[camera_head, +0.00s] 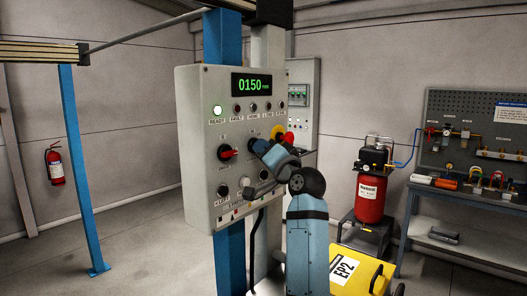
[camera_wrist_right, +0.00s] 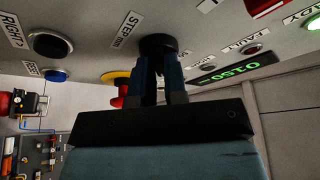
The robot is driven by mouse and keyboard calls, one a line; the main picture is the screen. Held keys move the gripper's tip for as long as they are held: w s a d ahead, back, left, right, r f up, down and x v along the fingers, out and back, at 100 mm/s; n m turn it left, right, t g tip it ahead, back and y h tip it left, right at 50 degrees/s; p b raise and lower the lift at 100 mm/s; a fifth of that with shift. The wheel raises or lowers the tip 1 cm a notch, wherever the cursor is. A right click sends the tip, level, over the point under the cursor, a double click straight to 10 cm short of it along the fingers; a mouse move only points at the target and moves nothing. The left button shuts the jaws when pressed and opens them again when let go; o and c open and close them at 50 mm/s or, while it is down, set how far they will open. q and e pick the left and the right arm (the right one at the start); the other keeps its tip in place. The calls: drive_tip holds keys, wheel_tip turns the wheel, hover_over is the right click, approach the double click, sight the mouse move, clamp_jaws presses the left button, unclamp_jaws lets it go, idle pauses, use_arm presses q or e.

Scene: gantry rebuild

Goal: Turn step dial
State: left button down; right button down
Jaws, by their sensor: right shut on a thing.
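The control panel (camera_head: 197,150) is a grey box on a blue post. The step dial (camera_wrist_right: 158,43) is a black knob beside the "STEP mm" label (camera_wrist_right: 126,31) in the right wrist view. My right gripper (camera_wrist_right: 160,88) has its two fingers on either side of this dial and is shut on it. In the head view my right gripper (camera_head: 257,147) reaches the panel's right part and mostly hides the dial. My left gripper is in neither view.
The display (camera_head: 251,84) reads 0150 and the green READY lamp (camera_head: 217,110) is lit. A red-handled knob (camera_head: 227,152) sits left of my gripper. A red and yellow emergency button (camera_head: 288,137) is close on the right. Black push buttons (camera_head: 223,190) are below.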

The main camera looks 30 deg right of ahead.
drive_tip(key=n+y+b, duration=0.2)
drive_tip(key=n, duration=0.2)
drive_tip(key=n+y+b, duration=0.2)
drive_tip(key=n, duration=0.2)
drive_tip(key=n+y+b, duration=0.2)
drive_tip(key=n, duration=0.2)
drive_tip(key=shift+d+b, duration=0.3)
drive_tip(key=shift+b, duration=0.05)
drive_tip(key=shift+r+n, duration=0.1)
drive_tip(key=shift+n, duration=0.3)
drive_tip(key=c, duration=1.2)
unclamp_jaws()
drive_tip(key=shift+w, duration=0.1)
drive_tip(key=shift+o, duration=0.2)
drive_tip(key=shift+w+a+y, duration=0.1)
drive_tip(key=shift+y, duration=0.2)
drive_tip(key=shift+f, duration=0.2)
